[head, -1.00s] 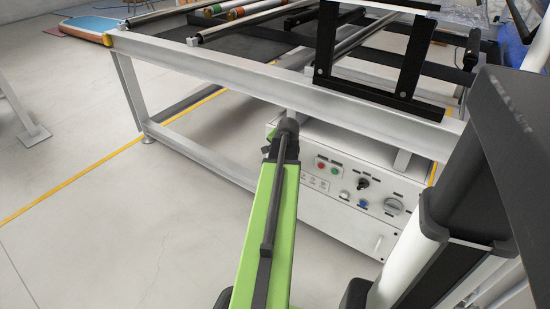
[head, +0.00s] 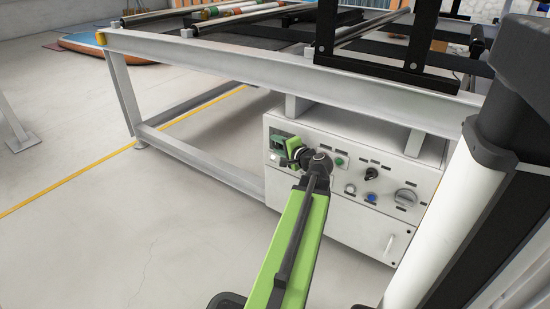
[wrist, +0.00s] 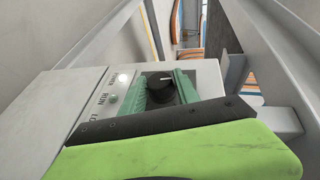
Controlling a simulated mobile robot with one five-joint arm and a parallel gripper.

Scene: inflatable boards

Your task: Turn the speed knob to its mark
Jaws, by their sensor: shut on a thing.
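The speed knob (wrist: 161,88) is round and black with a white pointer line, seen in the wrist view on the white control box (wrist: 75,88). My gripper (wrist: 162,94) has its green jaws on either side of the knob, shut on it. In the head view my gripper (head: 281,144) is at the upper left of the control box (head: 335,218) and covers the knob there. The mark around the knob is hidden by the jaws or too small to make out.
A lit white lamp (wrist: 123,77) sits beside the knob. Other controls, including a black switch (head: 371,174), a blue button (head: 371,197) and a grey rotary switch (head: 405,197), lie to the right. A grey frame beam (head: 270,81) runs above the box. Open floor lies left.

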